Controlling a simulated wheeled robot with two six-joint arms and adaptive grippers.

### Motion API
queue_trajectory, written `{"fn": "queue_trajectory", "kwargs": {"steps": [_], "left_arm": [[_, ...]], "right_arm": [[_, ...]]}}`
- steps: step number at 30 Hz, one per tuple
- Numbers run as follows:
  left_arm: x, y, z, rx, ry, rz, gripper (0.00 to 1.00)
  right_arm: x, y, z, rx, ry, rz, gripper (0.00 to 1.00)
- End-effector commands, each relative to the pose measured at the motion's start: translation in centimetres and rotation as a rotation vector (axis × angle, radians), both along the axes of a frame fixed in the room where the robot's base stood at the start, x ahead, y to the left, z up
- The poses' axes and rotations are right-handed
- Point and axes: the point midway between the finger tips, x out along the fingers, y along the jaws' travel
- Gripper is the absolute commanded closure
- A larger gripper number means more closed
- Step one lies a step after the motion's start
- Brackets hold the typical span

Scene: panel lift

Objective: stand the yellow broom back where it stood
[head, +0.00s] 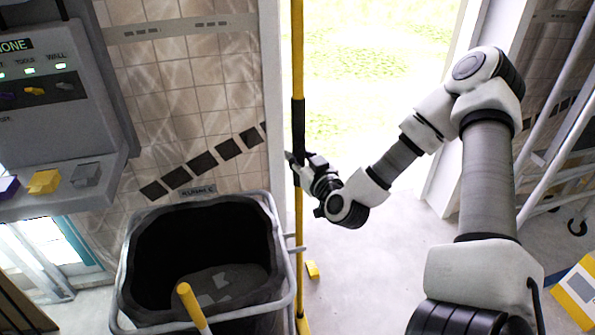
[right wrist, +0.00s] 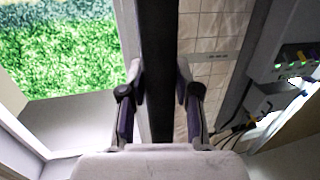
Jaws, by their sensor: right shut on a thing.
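The yellow broom (head: 297,60) stands about upright in the head view, its long yellow pole running from the top edge down past the bin's right side. A black sleeve covers part of the pole. My right gripper (head: 299,168) is shut on the pole at the black sleeve. In the right wrist view, the black sleeve (right wrist: 158,70) runs between the two fingers of my right gripper (right wrist: 158,105). The broom's lower end is not clearly visible. My left gripper is not in view.
A black bin (head: 270,215) with a grey rim rail stands left of the pole, with a yellow handle (head: 190,300) rising in front. An open doorway (head: 375,60) lies behind. A small yellow block (head: 312,270) is on the floor. A control box (head: 50,100) hangs at left; ladder-like rails (head: 560,130) stand right.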

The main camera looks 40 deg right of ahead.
Motion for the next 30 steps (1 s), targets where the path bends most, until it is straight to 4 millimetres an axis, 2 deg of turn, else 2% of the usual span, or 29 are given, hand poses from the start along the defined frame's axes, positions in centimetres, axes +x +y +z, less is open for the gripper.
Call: {"fn": "queue_trajectory", "kwargs": {"steps": [5,17,18,20,30], "left_arm": [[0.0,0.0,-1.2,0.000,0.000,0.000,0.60],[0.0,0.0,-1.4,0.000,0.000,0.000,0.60],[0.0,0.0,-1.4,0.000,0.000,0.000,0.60],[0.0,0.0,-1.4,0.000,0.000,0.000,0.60],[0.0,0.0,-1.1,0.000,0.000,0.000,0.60]], "right_arm": [[0.0,0.0,-3.3,-0.004,0.001,0.002,1.00],[0.2,0.4,-3.9,-0.001,-0.004,0.001,1.00],[0.2,0.4,-4.0,0.000,-0.002,0.001,0.65],[0.2,0.4,-3.9,0.000,-0.002,0.001,0.44],[0.2,0.4,-3.7,0.000,-0.002,0.001,0.43]]}}
